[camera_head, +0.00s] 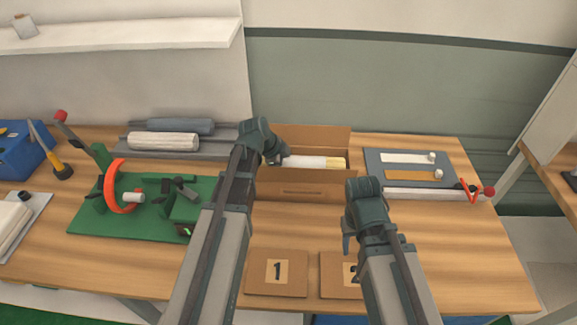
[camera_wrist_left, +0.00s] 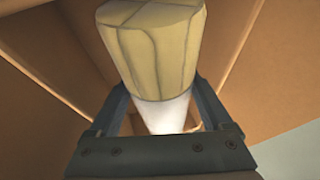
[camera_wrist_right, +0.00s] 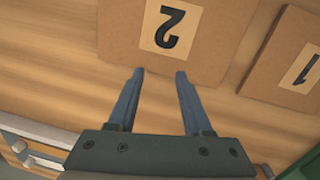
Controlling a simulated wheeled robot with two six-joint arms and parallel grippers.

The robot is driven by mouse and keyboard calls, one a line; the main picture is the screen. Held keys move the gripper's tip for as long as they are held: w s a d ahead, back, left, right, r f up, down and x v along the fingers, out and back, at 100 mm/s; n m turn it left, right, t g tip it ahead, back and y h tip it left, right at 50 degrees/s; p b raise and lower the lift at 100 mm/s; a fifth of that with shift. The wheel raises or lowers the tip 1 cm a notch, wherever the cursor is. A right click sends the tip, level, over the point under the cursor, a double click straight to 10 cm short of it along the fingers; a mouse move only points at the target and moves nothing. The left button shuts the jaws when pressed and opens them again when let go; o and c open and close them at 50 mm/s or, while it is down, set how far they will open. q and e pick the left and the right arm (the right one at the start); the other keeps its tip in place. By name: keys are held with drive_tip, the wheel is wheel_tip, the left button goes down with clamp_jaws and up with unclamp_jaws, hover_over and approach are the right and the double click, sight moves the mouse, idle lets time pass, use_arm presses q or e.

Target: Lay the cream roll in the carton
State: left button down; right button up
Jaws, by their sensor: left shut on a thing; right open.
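The cream roll (camera_head: 334,163) has a white sleeve around its middle. It lies level across the mouth of the open cardboard carton (camera_head: 303,187). My left gripper (camera_head: 281,159) is shut on the roll. In the left wrist view, the cream end (camera_wrist_left: 150,45) and white sleeve (camera_wrist_left: 168,115) show between its fingers, with brown carton walls around. I cannot tell whether the roll touches the carton floor. My right gripper (camera_head: 348,238) is open and empty above the table front. In the right wrist view its fingers (camera_wrist_right: 160,75) are apart near the card marked 2 (camera_wrist_right: 172,35).
A grey tray (camera_head: 215,154) with a ribbed pale roll (camera_head: 163,141) and a grey roll (camera_head: 180,126) stands left of the carton. A green mat (camera_head: 90,220) with an orange ring (camera_head: 113,187) lies further left. A grey board (camera_head: 390,155) lies right.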

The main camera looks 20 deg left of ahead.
use_arm(q)
drive_tip(key=shift+f+b, duration=1)
drive_tip(key=shift+f, duration=0.05)
use_arm(e)
drive_tip(key=shift+f, duration=1.05)
use_arm(q)
drive_tip(key=shift+s+f+b, duration=0.25)
drive_tip(key=shift+f+b, duration=0.05)
drive_tip(key=shift+b, duration=0.15)
use_arm(e)
drive_tip(key=shift+s+f, duration=0.25)
drive_tip(key=shift+f, duration=0.1)
